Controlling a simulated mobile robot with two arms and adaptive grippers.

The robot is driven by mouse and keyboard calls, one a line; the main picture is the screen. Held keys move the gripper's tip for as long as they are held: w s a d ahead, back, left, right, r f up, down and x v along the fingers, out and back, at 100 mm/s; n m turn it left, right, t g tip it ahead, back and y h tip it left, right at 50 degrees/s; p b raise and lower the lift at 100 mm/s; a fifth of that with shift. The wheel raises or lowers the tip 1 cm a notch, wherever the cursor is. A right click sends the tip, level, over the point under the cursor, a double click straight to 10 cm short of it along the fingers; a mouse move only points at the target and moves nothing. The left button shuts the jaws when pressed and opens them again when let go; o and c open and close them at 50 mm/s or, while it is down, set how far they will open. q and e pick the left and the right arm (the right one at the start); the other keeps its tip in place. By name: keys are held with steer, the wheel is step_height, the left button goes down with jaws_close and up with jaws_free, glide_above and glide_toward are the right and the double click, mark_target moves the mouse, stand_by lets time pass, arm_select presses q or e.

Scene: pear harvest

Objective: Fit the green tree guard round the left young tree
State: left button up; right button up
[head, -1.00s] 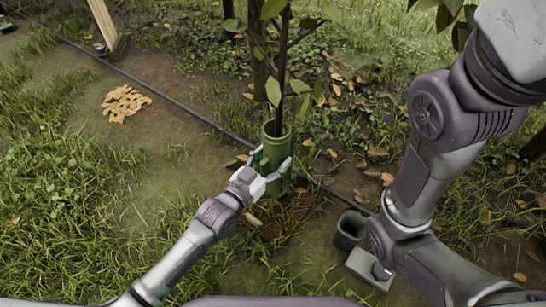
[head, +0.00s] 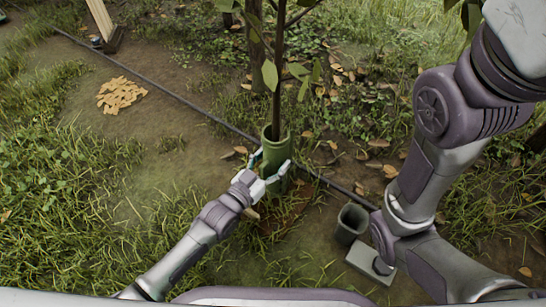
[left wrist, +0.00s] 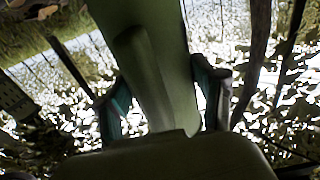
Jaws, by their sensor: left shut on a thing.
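The green tree guard (head: 276,143) is an upright tube in the middle of the head view. The left young tree's thin dark trunk (head: 278,95) runs down into its open top, so the guard appears to stand round the trunk. My left gripper (head: 271,178) is shut on the lower part of the guard, coming from the left. In the left wrist view the green guard (left wrist: 160,70) fills the middle, with teal finger pads on both sides. The guard's foot is partly hidden by the gripper and grass. My right gripper is out of view.
A black hose (head: 185,99) runs diagonally behind the guard. A dark grey pot (head: 351,224) and a pale grey block (head: 366,263) stand to the right, beside my right arm. A pile of wood chips (head: 122,95) lies at the left. Grass is open at the front left.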

mark_target(261, 170)
arm_select(q)
steer(key=shift+f, duration=0.2)
steer(key=o, duration=1.3)
steer(key=s+p, duration=0.1)
steer(key=s+a+r+p, duration=0.1)
steer(key=s+a+p, duration=0.1)
steer(key=p, duration=0.1)
steer(key=shift+s+a+r, duration=0.25)
steer(key=shift+s+r, duration=0.05)
steer(key=shift+s, duration=0.05)
steer(key=shift+r+p+v, duration=0.2)
steer(key=shift+p+v, duration=0.75)
steer(key=shift+v, duration=0.35)
